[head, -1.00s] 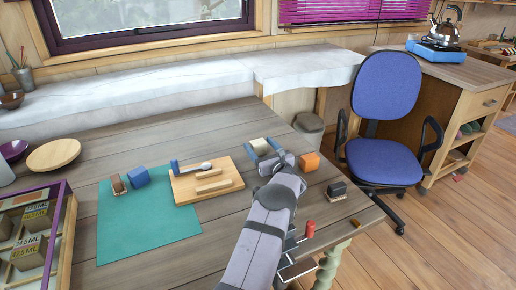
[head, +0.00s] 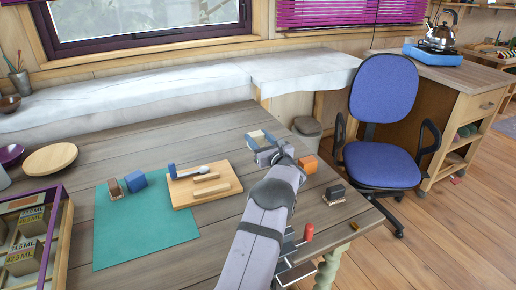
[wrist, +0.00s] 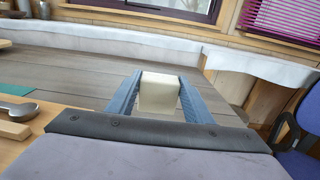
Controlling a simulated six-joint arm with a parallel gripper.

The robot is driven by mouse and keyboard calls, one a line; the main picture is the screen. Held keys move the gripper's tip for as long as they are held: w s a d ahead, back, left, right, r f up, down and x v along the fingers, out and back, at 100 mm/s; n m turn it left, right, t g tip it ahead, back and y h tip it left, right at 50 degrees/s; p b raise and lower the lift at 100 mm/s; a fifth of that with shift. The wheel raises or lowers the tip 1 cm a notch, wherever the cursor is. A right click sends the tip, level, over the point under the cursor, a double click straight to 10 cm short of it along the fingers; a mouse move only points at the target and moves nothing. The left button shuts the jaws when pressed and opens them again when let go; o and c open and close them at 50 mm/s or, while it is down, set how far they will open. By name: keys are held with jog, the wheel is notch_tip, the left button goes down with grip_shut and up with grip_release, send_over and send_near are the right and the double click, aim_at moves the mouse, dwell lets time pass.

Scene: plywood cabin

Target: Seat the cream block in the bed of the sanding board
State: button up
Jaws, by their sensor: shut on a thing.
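My gripper (head: 261,138) is shut on the cream block (wrist: 158,95). In the wrist view the block sits between the two blue-grey fingers, its pale face showing. In the head view the gripper hides most of it. The gripper is to the right of and behind the sanding board (head: 182,198), apart from it.
Left of the board, a teal mat (head: 140,235) bears a blue block (head: 135,181) and a brown block (head: 114,188). An orange block (head: 308,164) is right of my gripper, and a dark stamp-like block (head: 335,194) nearer the table edge. A purple-edged tray (head: 60,235) stands at left.

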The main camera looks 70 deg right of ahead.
aim_at(257, 136)
jog(key=shift+r+b, duration=0.3)
jog(key=shift+r, duration=2.1)
jog(key=shift+w+f, duration=0.15)
jog(key=shift+w, duration=0.05)
jog(key=w+a+r+n+t+y+b, duration=0.2)
jog(key=w+a+r+b, duration=0.6)
jog(key=r, duration=0.5)
jog(key=w+a+r+y+b, duration=0.1)
jog(key=w+a+r+b, duration=0.15)
jog(key=a, duration=0.25)
jog(key=w+a+r+b, duration=0.2)
jog(key=w+a+r, duration=0.15)
jog(key=a, duration=0.25)
jog(key=s+a+f+h+b, duration=0.1)
jog(key=s+a+f+b, duration=0.1)
jog(key=a, duration=0.5)
jog(key=s+d+f+m+g+h, duration=0.1)
jog(key=s+f, duration=0.1)
jog(key=f, duration=0.4)
jog(key=s+d+f+m+g+h, duration=0.1)
jog(key=s+d+f+g, duration=0.1)
jog(key=f, duration=0.4)
jog(key=shift+f+m+h, duration=0.15)
jog(key=shift+m+h, duration=0.25)
